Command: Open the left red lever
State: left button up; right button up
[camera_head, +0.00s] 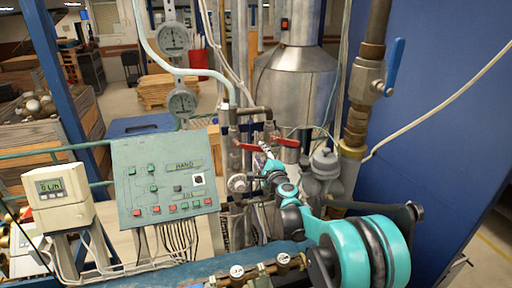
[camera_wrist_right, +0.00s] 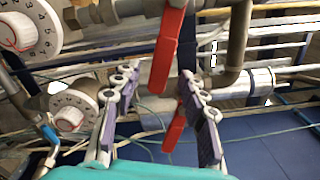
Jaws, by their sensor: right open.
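The left red lever (camera_head: 248,147) lies roughly level on its pipe in the head view, to the right of the grey control panel. A second red lever (camera_head: 285,141) sits just right of it. My right gripper (camera_head: 266,152) is open beside and between the two levers, at the end of my turquoise arm. In the right wrist view, its spread fingers (camera_wrist_right: 160,95) have a large red lever (camera_wrist_right: 168,48) and a lower red lever (camera_wrist_right: 174,126) in the gap between them. I cannot tell whether either finger touches a lever. My left gripper is not in view.
The control panel (camera_head: 165,180) and a meter box (camera_head: 55,195) stand to the left. Dial gauges (camera_head: 173,39) hang above. A thick pipe with a blue-handled valve (camera_head: 394,66) rises at the right, before a blue wall (camera_head: 450,110). Pipes and thin hoses crowd the levers.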

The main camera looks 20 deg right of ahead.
aim_at(258, 150)
jog(key=w, duration=0.3)
jog(key=shift+a, duration=0.1)
jog(key=shift+w, duration=0.4)
jog(key=shift+c, duration=0.3)
grip_shut()
